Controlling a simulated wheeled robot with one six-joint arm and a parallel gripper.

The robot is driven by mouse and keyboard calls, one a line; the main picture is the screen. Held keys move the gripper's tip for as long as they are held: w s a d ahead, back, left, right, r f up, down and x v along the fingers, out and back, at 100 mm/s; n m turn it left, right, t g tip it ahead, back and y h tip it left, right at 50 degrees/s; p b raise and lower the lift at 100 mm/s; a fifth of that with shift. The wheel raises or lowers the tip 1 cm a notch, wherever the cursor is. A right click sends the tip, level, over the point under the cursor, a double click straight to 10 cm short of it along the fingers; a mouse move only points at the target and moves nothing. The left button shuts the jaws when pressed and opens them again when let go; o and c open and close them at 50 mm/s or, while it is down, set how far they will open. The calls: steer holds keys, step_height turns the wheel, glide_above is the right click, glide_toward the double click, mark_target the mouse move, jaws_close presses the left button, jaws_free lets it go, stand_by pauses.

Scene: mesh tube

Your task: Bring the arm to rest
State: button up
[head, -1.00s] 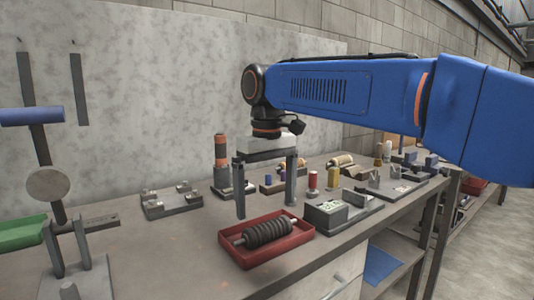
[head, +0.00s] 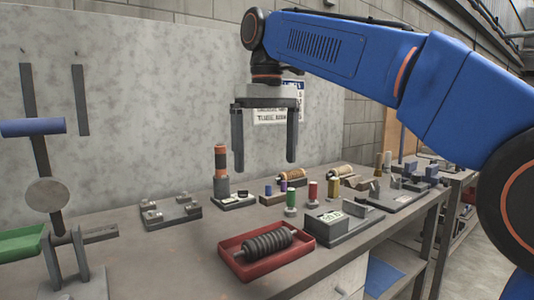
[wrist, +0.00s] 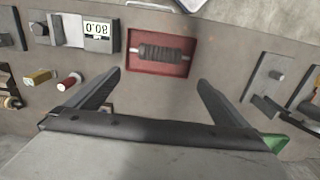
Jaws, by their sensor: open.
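My blue arm (head: 345,50) reaches in from the right in the head view. My gripper (head: 265,165) hangs from it with the fingers pointing down, well above the bench. Its two grey fingers stand wide apart with nothing between them. In the wrist view my gripper (wrist: 158,78) is also open and empty. A dark ribbed roller (head: 265,243) lies in a red tray (head: 232,262) on the bench; the roller (wrist: 160,52) and tray (wrist: 133,65) show beyond the fingers in the wrist view.
The bench (head: 150,255) holds a grey block with a display (head: 328,223), a green-and-red cylinder pair, a small post fixture (head: 170,212) and an orange-black cylinder (head: 221,165). A lever stand with a green tray (head: 20,245) is at the left. A wall stands behind.

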steer(key=s+d+f+m+t, duration=0.1)
steer(key=s+d+f+m, duration=0.1)
steer(key=s+d+f, duration=0.4)
steer(key=s+d+f+m+t, duration=0.1)
steer(key=d+f, duration=0.7)
steer(key=d, duration=0.2)
steer(key=s+d+f+m+t, duration=0.1)
steer(key=s+d+f, duration=0.2)
steer(key=f, duration=0.4)
steer(key=s+d+f+m+t, duration=0.1)
steer(key=s+d+f, duration=0.3)
steer(key=s+f, duration=0.2)
steer(key=s+d+f+m, duration=0.1)
steer(key=s+d+f, duration=0.3)
steer(key=f, duration=0.5)
steer(key=shift+s+f+m+t, duration=0.35)
steer(key=shift+f+m+t, duration=0.05)
